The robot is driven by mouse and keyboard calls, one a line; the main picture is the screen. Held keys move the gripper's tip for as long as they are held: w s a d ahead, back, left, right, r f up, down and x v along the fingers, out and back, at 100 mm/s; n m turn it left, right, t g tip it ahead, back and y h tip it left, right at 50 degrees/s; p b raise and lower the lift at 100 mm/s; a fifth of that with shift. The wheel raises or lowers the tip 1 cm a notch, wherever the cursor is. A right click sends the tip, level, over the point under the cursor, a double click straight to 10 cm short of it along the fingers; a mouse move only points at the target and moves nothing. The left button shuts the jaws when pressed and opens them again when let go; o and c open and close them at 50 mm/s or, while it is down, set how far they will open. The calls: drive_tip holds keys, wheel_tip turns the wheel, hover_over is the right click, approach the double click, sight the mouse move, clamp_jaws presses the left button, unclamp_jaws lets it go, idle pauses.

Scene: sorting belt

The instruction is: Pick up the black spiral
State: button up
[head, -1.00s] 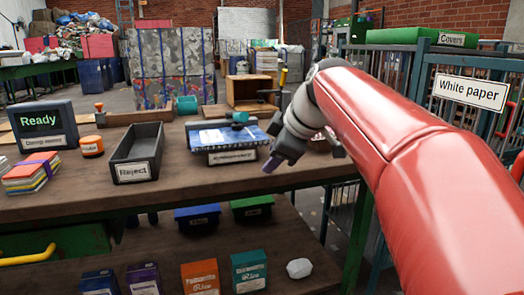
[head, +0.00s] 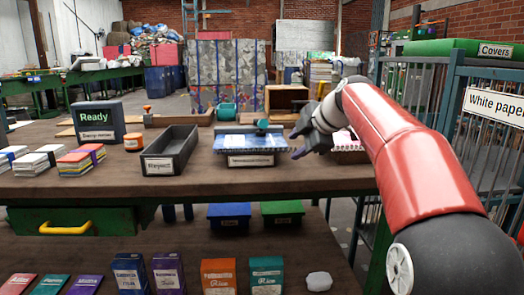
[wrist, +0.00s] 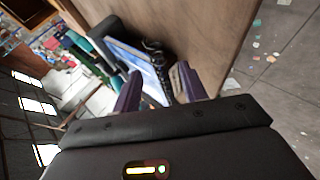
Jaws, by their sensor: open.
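My gripper (head: 298,150) is open, above the workbench just right of a blue-covered pad or notebook (head: 245,143). Its two purple fingers also show in the wrist view (wrist: 160,88), apart with nothing between them. A dark, coil-like thing (wrist: 153,48) lies beyond the fingertips in the wrist view, beside the blue-and-white pad (wrist: 138,62). It may be the black spiral, but it is too small and blurred to be sure. I cannot pick it out in the head view. A white-paged pad (head: 349,141) sits partly behind my arm.
A grey Reject tray (head: 171,151) stands left of the blue pad. A Ready screen (head: 97,120) and stacks of small pads (head: 75,163) are further left. A blue fenced cage (head: 492,160) is at the right. Boxes stand on the lower shelf (head: 200,255).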

drive_tip(key=shift+w+a+f, duration=0.25)
drive_tip(key=shift+w+f, duration=0.1)
clamp_jaws()
drive_tip(key=s+d+r+b, duration=0.1)
drive_tip(key=s+d, duration=0.3)
drive_tip(key=s, duration=0.3)
drive_tip(key=s+d+r+b, duration=0.1)
drive_tip(key=s+d+r, duration=0.1)
drive_tip(key=s+d, duration=0.3)
drive_tip(key=s, duration=0.3)
drive_tip(key=shift+s+r+b, duration=0.25)
drive_tip(key=shift+s+b, duration=0.05)
drive_tip(key=shift+b, duration=0.05)
